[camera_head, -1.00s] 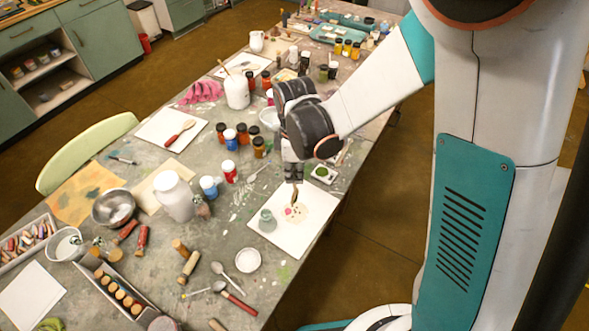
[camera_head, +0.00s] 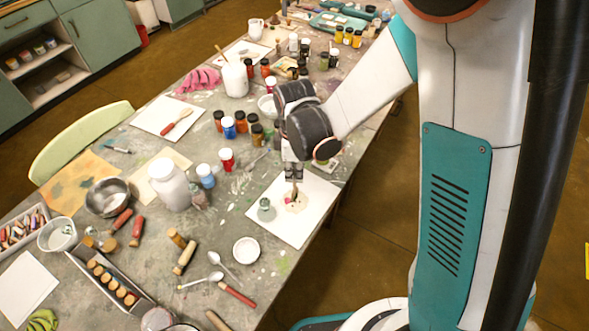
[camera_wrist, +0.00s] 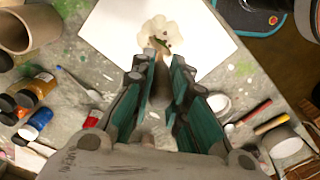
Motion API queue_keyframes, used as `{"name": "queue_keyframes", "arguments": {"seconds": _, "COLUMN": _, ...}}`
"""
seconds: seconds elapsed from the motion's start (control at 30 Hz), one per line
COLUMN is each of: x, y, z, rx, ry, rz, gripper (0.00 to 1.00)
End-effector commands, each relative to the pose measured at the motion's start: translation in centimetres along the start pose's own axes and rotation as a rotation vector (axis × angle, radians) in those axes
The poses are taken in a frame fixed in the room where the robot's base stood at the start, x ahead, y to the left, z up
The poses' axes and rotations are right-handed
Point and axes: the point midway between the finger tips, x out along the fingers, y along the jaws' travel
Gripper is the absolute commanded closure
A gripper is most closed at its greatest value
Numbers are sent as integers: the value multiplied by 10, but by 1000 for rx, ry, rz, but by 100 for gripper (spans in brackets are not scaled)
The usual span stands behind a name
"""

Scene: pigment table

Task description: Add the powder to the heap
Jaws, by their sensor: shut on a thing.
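My gripper (camera_head: 293,172) is over the white sheet (camera_head: 309,222) near the table's right edge. It is shut on a slim brownish tool (camera_wrist: 157,48), perhaps a small scoop or spatula, pointing down. Its fingers hide most of the tool. Whether powder is on the tool is too small to tell.
A small greenish glass bottle (camera_head: 265,211) stands on the sheet left of the heap. A white dish (camera_head: 246,250) and spoons lie nearer. Pigment jars (camera_head: 227,160) and a white jug (camera_head: 169,185) stand to the left. The sheet's near part is bare.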

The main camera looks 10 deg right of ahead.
Motion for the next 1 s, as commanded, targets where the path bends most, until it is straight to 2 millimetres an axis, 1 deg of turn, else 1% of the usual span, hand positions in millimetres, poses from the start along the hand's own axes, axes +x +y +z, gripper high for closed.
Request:
{"name": "queue_keyframes", "arguments": {"seconds": 0.4, "x": 0, "y": 0, "z": 0, "rx": 0, "ry": 0, "rz": 0, "gripper": 99}}
{"name": "queue_keyframes", "arguments": {"seconds": 1.0, "x": 7, "y": 0, "z": 0, "rx": 0, "ry": 0, "rz": 0, "gripper": 99}}
